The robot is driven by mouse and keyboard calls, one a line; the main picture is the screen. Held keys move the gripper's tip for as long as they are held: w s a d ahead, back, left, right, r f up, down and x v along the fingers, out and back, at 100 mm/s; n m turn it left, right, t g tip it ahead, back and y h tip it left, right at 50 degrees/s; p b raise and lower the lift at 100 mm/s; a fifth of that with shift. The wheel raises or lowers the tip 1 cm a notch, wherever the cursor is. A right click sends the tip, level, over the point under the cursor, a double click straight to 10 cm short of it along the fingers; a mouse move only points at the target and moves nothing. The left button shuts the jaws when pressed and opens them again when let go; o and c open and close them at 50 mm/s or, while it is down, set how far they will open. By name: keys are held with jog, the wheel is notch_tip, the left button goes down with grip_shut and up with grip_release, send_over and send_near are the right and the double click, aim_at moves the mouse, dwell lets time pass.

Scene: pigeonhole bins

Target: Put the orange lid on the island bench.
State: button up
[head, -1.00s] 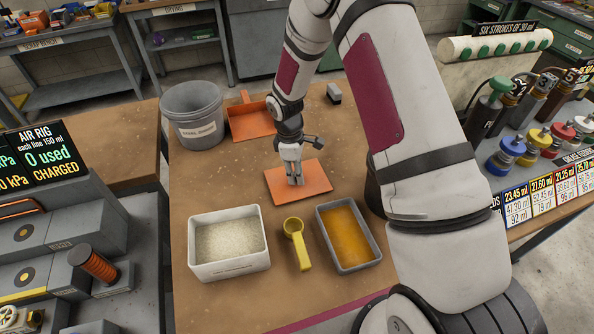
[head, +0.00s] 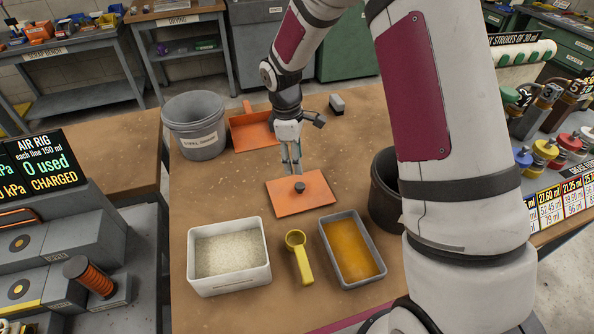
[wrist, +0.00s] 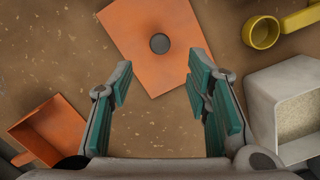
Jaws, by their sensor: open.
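The orange lid (head: 312,193) is a flat orange square with a dark round knob at its centre. It lies flat on the brown bench top (head: 240,190) in the head view. In the wrist view the lid (wrist: 140,30) is beyond the fingertips, with its knob in full sight between and ahead of them. My gripper (head: 291,168) is just behind the lid in the head view, pointing down. Its teal-padded fingers (wrist: 158,80) are spread wide with nothing between them. I cannot tell from a label which bench is the island bench.
A white tub of pale grains (head: 230,284), a yellow scoop (head: 299,255) and a grey tray of orange material (head: 343,230) stand in front of the lid. A grey bucket (head: 195,125) and an orange dustpan (head: 250,130) are behind left. A dark bin (head: 386,190) is at right.

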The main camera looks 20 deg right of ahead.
jog(key=s+d+r+m+t, duration=0.1)
jog(key=s+r+m, duration=0.25)
jog(key=r, duration=0.65)
jog(key=s+r+m+t, duration=0.1)
jog(key=s+r+m, duration=0.1)
jog(key=s+r, duration=0.5)
jog(key=s+r+m+t, duration=0.2)
jog(key=s+r, duration=0.3)
jog(key=s, duration=0.3)
jog(key=s+r+m+t+y, duration=0.1)
jog(key=s+r+m, duration=0.3)
jog(key=s, duration=0.4)
jog(key=shift+s+r+m+t, duration=0.25)
jog(key=shift+r+m+t, duration=0.1)
jog(key=shift+r+t, duration=0.2)
